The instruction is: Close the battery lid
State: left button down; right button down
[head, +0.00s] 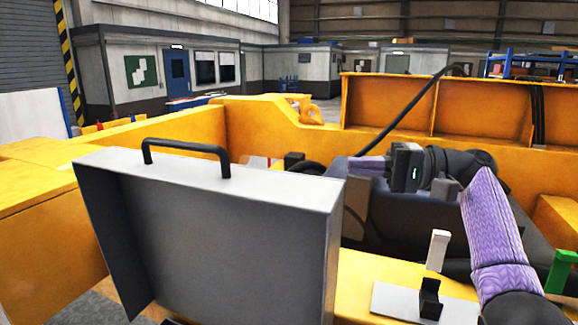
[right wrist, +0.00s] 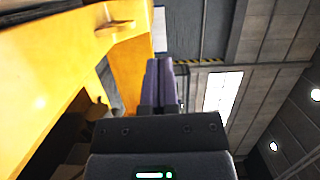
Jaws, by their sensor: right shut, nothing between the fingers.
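The battery lid (head: 215,240) is a grey, box-like cover standing raised, nearly upright, in the left half of the head view. Its hollow dark inner side faces me, and a black bar handle (head: 187,148) sits on its top edge. The battery under it is hidden or outside the picture. My right gripper (head: 364,166) is to the right of the lid and beyond it, with its purple fingers pointing left. It appears apart from the lid. The right wrist view shows its fingers (right wrist: 160,80) together and empty. My left gripper is not in view.
Yellow steel beams (head: 250,130) surround the lid at left and behind. A black cable (head: 410,110) rises behind my right gripper. A pale plate (head: 390,300), a white upright piece (head: 438,250) and a green part (head: 562,270) are at the lower right.

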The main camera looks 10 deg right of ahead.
aim_at(291, 175)
jog(key=a+p, duration=0.5)
jog(key=a, duration=0.6)
jog(key=shift+f, duration=0.2)
